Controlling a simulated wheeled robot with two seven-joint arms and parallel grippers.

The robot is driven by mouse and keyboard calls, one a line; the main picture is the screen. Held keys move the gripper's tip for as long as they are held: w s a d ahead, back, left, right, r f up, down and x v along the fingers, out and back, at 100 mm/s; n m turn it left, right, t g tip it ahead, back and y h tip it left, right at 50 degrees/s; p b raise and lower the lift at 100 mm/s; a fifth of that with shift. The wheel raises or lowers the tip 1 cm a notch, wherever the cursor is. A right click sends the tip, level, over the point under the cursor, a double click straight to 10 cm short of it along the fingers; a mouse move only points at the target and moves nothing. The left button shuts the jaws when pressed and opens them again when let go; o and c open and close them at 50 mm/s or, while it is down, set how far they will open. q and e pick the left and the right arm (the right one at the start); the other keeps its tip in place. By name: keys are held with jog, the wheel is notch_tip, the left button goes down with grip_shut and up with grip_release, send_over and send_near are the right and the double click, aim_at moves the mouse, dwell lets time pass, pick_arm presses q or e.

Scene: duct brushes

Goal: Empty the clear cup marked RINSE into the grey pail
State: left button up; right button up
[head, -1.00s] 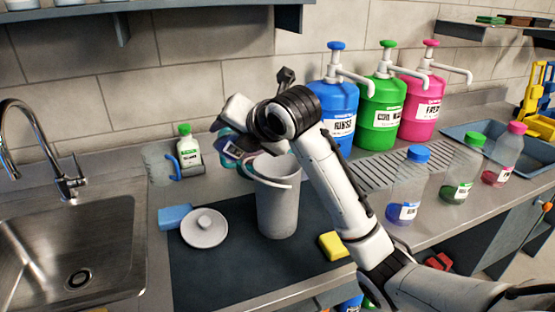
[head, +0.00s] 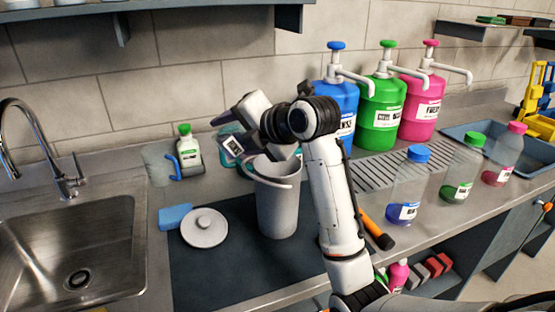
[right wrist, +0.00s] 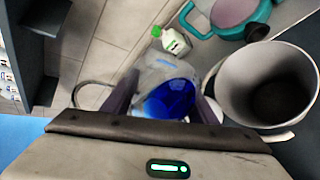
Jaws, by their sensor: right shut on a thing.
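My right gripper (head: 242,152) is shut on a clear cup, just left of and above the pail's rim. In the right wrist view the two fingers (right wrist: 165,103) stand either side of the clear cup (right wrist: 165,72), with blue liquid inside. In the head view a tilted pale label (head: 233,145) shows on the held cup; its words are too small to read, and my arm hides part of the cup. The grey pail (head: 277,208) stands upright on the dark mat, open on top; its inside (right wrist: 275,95) looks dark and bare. My left gripper is out of view.
A clear jug (head: 157,168) with a blue handle and a green-capped bottle (head: 188,150) stand left. A teal vessel (right wrist: 262,18) is behind the pail. A round lid (head: 204,228) and blue sponge (head: 174,216) lie left of the pail. Pump jugs (head: 381,115) stand right.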

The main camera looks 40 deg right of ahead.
jog(key=shift+f, duration=0.2)
jog(key=shift+f+m+t+y+b, duration=0.1)
jog(key=shift+m+t+y+b, duration=0.2)
jog(key=shift+m+y+b, duration=0.5)
jog(key=shift+d+f+b, duration=0.1)
jog(key=shift+f+b, duration=0.05)
jog(key=shift+b, duration=0.3)
jog(key=shift+s+d+r+m+t, duration=0.15)
jog(key=shift+d+r+m+t, duration=0.25)
jog(key=shift+d, duration=0.3)
jog(key=shift+f+m+y+b, duration=0.3)
jog(key=shift+m+y+b, duration=0.4)
jog(key=shift+b, duration=0.25)
dwell(0.6)
jog(key=shift+d+r+t, duration=0.15)
jog(key=shift+r+t, duration=0.05)
jog(key=shift+t, duration=0.2)
